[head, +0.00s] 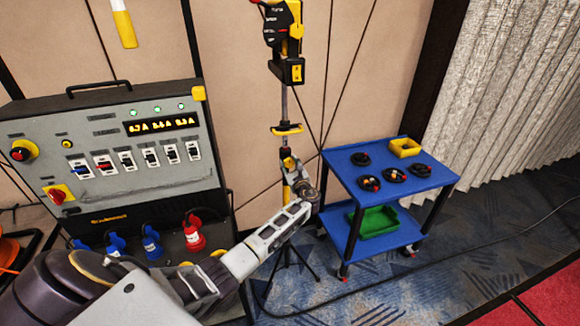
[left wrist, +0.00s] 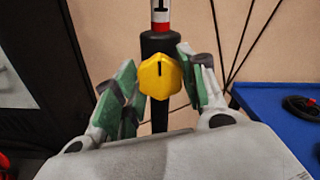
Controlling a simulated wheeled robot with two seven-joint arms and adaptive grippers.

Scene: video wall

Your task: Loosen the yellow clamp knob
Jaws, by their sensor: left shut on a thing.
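The yellow clamp knob (left wrist: 160,76) shows in the left wrist view, a faceted knob with a dark line on its face. It sits on a black collar (left wrist: 159,43) of an upright stand pole (head: 285,105). My left gripper (left wrist: 156,82) has its green-padded fingers on either side of the knob and is shut on it. In the head view the left gripper (head: 292,172) is at the pole, small and partly mixed with it, so the knob is hard to make out there. My right gripper is in neither view.
A grey power panel (head: 130,190) with switches and plugs stands left of the pole. A blue two-shelf cart (head: 425,184) with dark round items, a yellow bin (head: 405,147) and a green tray (head: 376,222) stands at right. A black cable (head: 480,243) crosses the carpet.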

